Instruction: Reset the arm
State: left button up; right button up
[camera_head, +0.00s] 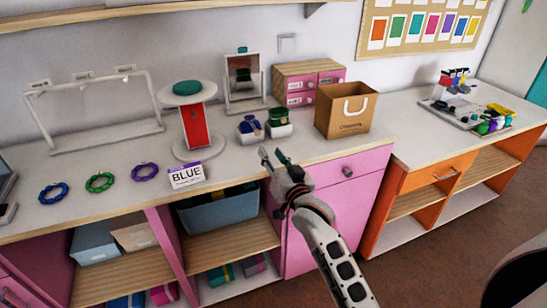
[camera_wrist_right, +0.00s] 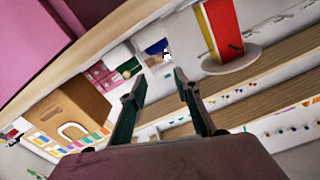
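My right gripper (camera_head: 272,157) reaches in from the bottom of the head view, over the front edge of the counter (camera_head: 235,164). Its two fingers are apart with nothing between them. In the right wrist view the same gripper (camera_wrist_right: 160,82) is open and empty, its fingers spread. It touches nothing that I can see. My left gripper is not in view.
A paper bag (camera_head: 346,110), two small boxes with blue and green items (camera_head: 263,125), a red stand (camera_head: 193,124) and a "BLUE" card (camera_head: 186,175) stand on the counter. Blue (camera_head: 53,193), green (camera_head: 99,182) and purple (camera_head: 144,171) rings lie left.

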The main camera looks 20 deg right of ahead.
jog(key=shift+s, duration=0.5)
jog(key=s+a+f+n+g+y, duration=0.2)
jog(key=s+f+n+g, duration=0.5)
jog(key=s+f, duration=2.1)
jog(key=s, duration=0.3)
jog(key=shift+s+a+f+n, duration=0.2)
jog(key=shift+s+a+n, duration=0.1)
jog(key=shift+s+a, duration=0.1)
